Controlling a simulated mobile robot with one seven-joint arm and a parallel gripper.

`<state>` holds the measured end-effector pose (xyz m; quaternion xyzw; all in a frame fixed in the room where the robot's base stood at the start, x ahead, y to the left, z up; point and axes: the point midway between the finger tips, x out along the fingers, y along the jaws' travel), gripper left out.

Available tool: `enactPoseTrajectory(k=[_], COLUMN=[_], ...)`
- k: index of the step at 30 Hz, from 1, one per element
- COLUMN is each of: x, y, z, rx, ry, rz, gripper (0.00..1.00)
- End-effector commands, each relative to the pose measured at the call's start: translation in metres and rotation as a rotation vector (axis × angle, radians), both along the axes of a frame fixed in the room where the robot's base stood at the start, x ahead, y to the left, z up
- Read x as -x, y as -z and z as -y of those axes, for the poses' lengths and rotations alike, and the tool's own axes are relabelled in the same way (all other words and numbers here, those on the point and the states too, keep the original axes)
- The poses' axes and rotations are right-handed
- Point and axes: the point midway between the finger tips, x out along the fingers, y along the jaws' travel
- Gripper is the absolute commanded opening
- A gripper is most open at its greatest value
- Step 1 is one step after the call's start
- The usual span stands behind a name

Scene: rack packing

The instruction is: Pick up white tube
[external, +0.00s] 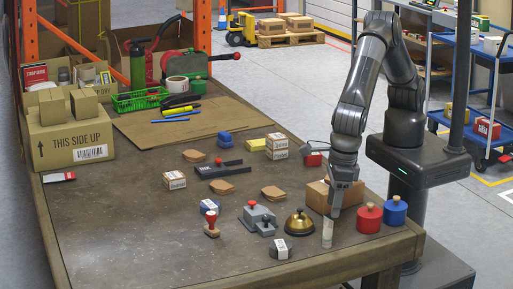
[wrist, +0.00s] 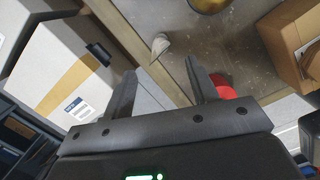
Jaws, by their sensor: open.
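The white tube (external: 327,233) stands upright near the table's front right edge, just below my gripper (external: 336,208) in the external view. In the wrist view the tube (wrist: 160,46) shows as a small pale piece close to the wooden table edge, ahead of and between the fingertips. My gripper (wrist: 160,72) is open there, with nothing between its fingers. Whether the fingertips reach the tube's height is hard to tell.
A brass bell (external: 299,222) stands left of the tube. A red canister (external: 369,218) and a blue canister (external: 395,210) stand to its right. A cardboard box (external: 317,196) lies behind. The wooden table edge (wrist: 140,40) is very near the tube.

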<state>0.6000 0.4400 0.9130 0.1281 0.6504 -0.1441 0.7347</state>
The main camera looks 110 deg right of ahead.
Motion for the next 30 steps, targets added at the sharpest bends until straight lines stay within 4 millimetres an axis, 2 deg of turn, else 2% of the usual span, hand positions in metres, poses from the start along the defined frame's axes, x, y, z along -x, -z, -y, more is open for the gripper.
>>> enactPoseTrajectory(k=[6, 14, 21, 24, 30], x=[-0.003, -0.006, -0.009, -0.011, -0.011], y=[0.035, 0.057, 0.092, 0.100, 0.100], z=[0.003, 0.004, 0.005, 0.005, 0.005], rx=[0.003, 0.002, 0.003, 0.001, 0.000], ry=[0.004, 0.004, 0.003, 0.005, 0.005], rz=[-0.005, -0.002, -0.002, -0.001, -0.001], gripper=[0.53, 0.53, 0.53, 0.53, 0.53])
